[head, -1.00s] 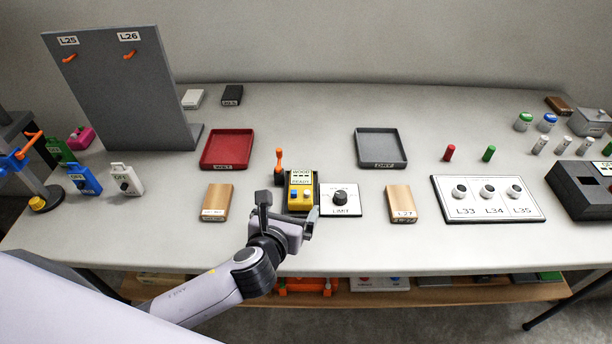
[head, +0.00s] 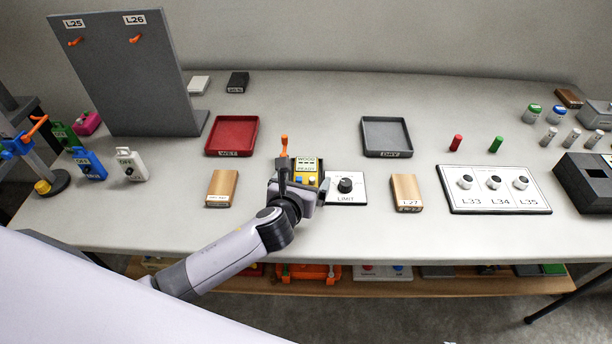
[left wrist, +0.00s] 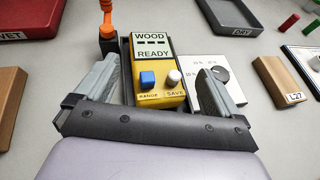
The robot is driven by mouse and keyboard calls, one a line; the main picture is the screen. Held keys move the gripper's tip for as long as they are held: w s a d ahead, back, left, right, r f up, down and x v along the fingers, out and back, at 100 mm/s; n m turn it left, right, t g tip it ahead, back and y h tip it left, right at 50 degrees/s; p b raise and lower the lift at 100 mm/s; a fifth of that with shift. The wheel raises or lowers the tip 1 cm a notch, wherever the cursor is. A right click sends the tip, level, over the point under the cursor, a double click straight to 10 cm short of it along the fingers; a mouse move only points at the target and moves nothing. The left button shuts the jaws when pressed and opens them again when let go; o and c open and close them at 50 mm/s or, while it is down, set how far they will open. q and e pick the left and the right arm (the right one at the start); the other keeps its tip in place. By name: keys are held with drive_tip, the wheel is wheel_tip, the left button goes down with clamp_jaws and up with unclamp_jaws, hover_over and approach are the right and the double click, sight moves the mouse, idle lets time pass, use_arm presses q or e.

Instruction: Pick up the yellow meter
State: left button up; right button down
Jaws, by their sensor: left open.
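The yellow meter (head: 306,178) sits in a dark holder near the middle of the table. In the left wrist view the meter (left wrist: 162,98) shows a "WOOD --- READY" screen, a blue RANGE button and a white SAVE button. An orange-topped post (left wrist: 107,28) stands at the holder's left. My left gripper (head: 301,187) is open just at the near side of the meter. In the left wrist view its two fingers stand to the left and right of the meter's lower part, apart from it. The meter's near end is hidden by the gripper body. My right gripper is not in view.
A LIMIT dial panel (head: 352,191) lies close right of the meter. Wooden blocks lie left (head: 222,187) and right (head: 406,191). A red WET tray (head: 209,148) and a grey DRY tray (head: 409,151) lie behind.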

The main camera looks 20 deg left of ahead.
use_arm(q)
drive_tip(key=c, duration=1.3)
drive_tip(key=shift+c, duration=0.2)
